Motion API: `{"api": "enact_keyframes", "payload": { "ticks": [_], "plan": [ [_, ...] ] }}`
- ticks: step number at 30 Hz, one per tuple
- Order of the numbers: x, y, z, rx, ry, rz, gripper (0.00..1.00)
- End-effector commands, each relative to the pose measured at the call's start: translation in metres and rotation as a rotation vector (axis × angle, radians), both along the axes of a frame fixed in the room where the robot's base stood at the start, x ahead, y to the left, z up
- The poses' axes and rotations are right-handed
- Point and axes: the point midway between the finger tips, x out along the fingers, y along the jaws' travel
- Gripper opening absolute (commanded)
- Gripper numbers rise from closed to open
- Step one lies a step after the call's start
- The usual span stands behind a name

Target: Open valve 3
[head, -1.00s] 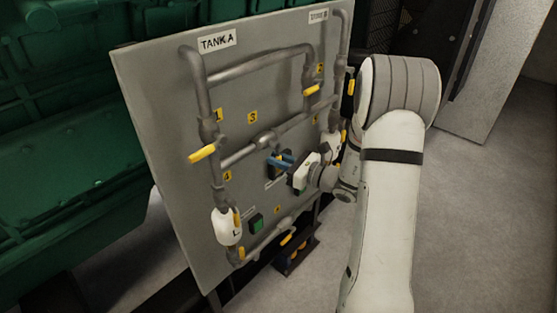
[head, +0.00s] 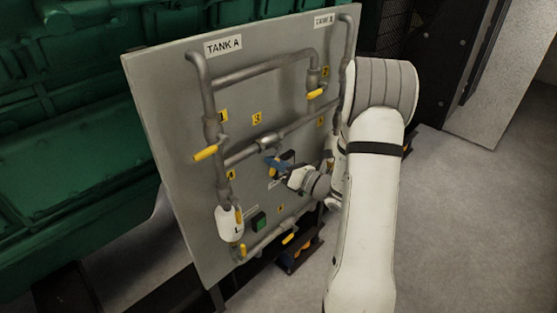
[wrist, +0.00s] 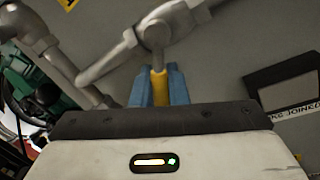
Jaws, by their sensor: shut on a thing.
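Valve 3 (head: 266,142) sits in the middle pipe of the grey panel, beside a yellow label "3" (head: 257,118). Its metal body and stem (wrist: 155,36) show at the top of the wrist view. Its yellow handle (wrist: 159,86) extends from the stem toward me, at an angle to the pipe. My gripper (head: 274,163) has blue fingers, and in the wrist view they (wrist: 158,82) are shut on the handle, one on each side. The handle's far end is hidden by the gripper body.
The panel (head: 165,120) carries other yellow-handled valves: valve 1 (head: 206,153) at left, valve 2 (head: 315,94) at upper right and more below. Open floor (head: 470,220) lies at right.

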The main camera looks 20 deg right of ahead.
Motion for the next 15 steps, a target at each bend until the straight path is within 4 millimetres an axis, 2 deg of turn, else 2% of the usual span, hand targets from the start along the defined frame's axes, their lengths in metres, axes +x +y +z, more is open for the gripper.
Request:
{"api": "enact_keyframes", "payload": {
  "ticks": [15],
  "plan": [
    [-0.0002, -0.0013, 0.0025, 0.044, 0.019, -0.005, 0.00]
  ]
}}
